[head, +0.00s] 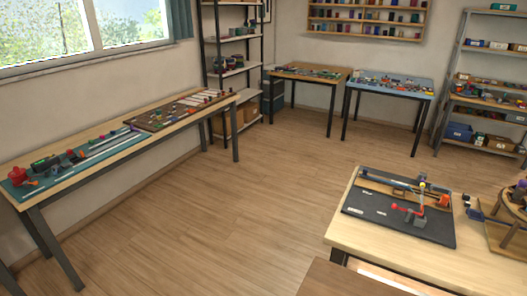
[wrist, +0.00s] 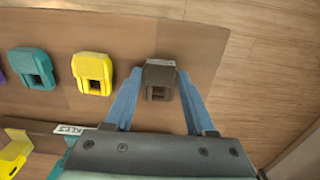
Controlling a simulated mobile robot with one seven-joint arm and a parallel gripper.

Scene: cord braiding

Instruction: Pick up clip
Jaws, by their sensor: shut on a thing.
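In the wrist view a dark grey-brown clip (wrist: 158,82) with a square opening sits between the blue fingers of my gripper (wrist: 161,77). The fingers are shut on its two sides. A small white label shows at its far edge. A yellow clip (wrist: 92,72) and a teal clip (wrist: 31,68) stand in the same row to the left, apart from my gripper. Whether the held clip touches the brown board (wrist: 210,50) under it, I cannot tell. My gripper does not show in the head view.
A purple thing (wrist: 2,76) is cut off at the wrist view's left edge, above a yellow part (wrist: 14,152) and a white label (wrist: 70,129). In the head view, a long table (head: 120,127) stands at left and another table (head: 390,258) at right front. Open floor (head: 220,200) lies between.

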